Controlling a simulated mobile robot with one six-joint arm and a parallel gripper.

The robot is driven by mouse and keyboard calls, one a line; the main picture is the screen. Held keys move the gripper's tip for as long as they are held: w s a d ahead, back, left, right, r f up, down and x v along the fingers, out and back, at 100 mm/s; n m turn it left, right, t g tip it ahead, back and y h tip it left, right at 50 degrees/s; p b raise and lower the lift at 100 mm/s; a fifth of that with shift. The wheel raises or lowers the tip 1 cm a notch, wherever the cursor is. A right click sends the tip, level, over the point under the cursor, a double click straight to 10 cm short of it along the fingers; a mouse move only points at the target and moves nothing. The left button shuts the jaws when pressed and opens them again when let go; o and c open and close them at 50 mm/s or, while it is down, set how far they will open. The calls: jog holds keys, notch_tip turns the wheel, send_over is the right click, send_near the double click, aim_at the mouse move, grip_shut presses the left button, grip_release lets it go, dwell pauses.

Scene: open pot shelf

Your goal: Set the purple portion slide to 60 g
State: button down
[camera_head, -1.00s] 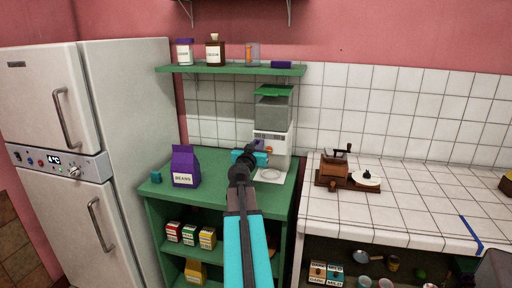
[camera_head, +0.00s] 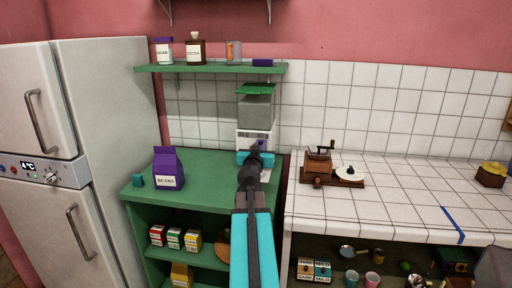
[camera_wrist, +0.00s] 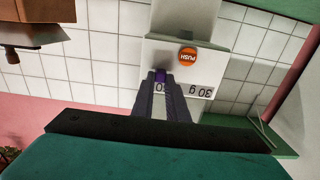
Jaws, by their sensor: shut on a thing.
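The dispenser (camera_head: 257,110) stands on the green counter, with a grey hopper, a green lid and a white front. In the wrist view its white front (camera_wrist: 175,55) appears upside down, with an orange PUSH button (camera_wrist: 187,55). The purple portion slide (camera_wrist: 160,75) sits on the scale strip (camera_wrist: 200,92). My gripper (camera_wrist: 161,80) is shut on the slide, one finger on each side. "30 g" is legible at the right of the strip; another mark is partly covered by my fingers. In the head view my gripper (camera_head: 255,158) is against the dispenser's front and hides its lower part.
A purple beans bag (camera_head: 168,168) and a small teal block (camera_head: 137,180) stand left on the counter. A wooden grinder (camera_head: 320,165) is on the tiled worktop to the right. A green shelf (camera_head: 210,68) with jars hangs above.

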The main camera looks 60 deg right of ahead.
jog(key=shift+s+d, duration=0.15)
jog(key=shift+s, duration=0.15)
jog(key=c, duration=1.7)
grip_release()
jog(key=shift+s, duration=0.15)
jog(key=shift+w+a, duration=0.2)
jog(key=b+v, duration=0.5)
jog(key=shift+a+f+b, duration=0.1)
jog(key=shift+a+b, duration=0.1)
jog(key=shift+b, duration=0.2)
jog(key=shift+s+a+b, duration=0.2)
jog(key=shift+a+b, duration=0.05)
jog(key=shift+b, duration=0.95)
